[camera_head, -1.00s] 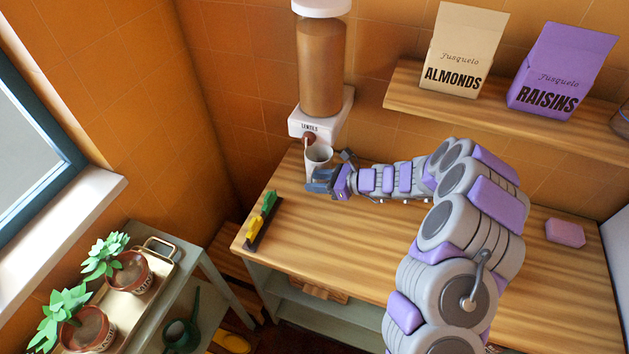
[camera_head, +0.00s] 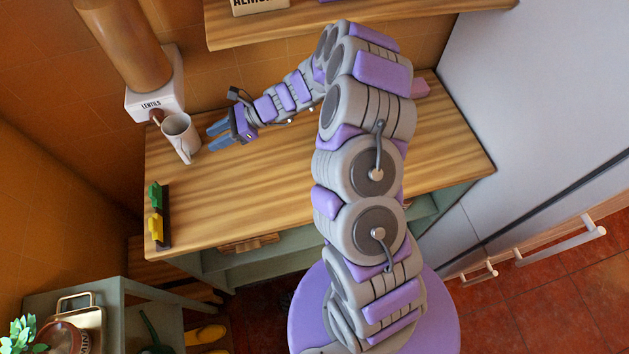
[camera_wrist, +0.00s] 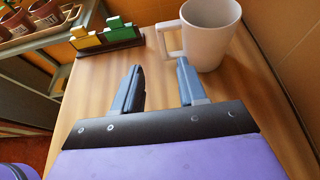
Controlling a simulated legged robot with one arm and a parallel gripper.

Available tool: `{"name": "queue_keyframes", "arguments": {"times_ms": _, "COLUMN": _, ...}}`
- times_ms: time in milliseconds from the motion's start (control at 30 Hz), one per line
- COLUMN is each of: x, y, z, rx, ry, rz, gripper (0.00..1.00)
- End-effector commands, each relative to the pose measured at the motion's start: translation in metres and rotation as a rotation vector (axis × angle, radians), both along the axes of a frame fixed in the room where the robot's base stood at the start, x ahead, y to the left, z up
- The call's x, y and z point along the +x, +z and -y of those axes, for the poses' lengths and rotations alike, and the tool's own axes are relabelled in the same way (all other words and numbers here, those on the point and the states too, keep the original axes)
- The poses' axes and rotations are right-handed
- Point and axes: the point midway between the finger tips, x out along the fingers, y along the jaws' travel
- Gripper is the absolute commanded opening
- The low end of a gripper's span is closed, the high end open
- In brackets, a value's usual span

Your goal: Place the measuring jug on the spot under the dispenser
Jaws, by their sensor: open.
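The white measuring jug (camera_head: 181,137) stands upright on the wooden counter (camera_head: 250,190), in front of and below the lentils dispenser (camera_head: 153,97). Its rim is close to the dispenser's brown spout (camera_head: 156,117). In the wrist view the jug (camera_wrist: 211,35) is ahead and to the right, with its handle (camera_wrist: 166,40) on the left side. My gripper (camera_head: 214,134) is open and empty, a short gap to the right of the jug. In the wrist view its two fingers (camera_wrist: 158,82) are apart with only counter between them. The spot under the jug is hidden.
A dark rack with green and yellow pieces (camera_head: 156,212) sits at the counter's left edge. A wooden shelf (camera_head: 350,25) hangs above the counter. A trolley with potted plants stands at lower left. The front of the counter is clear.

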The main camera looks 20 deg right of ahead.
Motion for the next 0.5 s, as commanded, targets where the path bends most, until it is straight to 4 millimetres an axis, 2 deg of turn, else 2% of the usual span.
{"name": "queue_keyframes", "arguments": {"times_ms": 167, "x": -0.018, "y": 0.027, "z": -0.006, "rx": -0.013, "ry": 0.088, "rz": 0.07, "gripper": 0.41}}
{"name": "queue_keyframes", "arguments": {"times_ms": 300, "x": -0.052, "y": 0.065, "z": -0.015, "rx": -0.05, "ry": 0.237, "rz": 0.189, "gripper": 0.41}}
{"name": "queue_keyframes", "arguments": {"times_ms": 500, "x": -0.108, "y": 0.105, "z": -0.022, "rx": -0.133, "ry": 0.463, "rz": 0.355, "gripper": 0.41}}
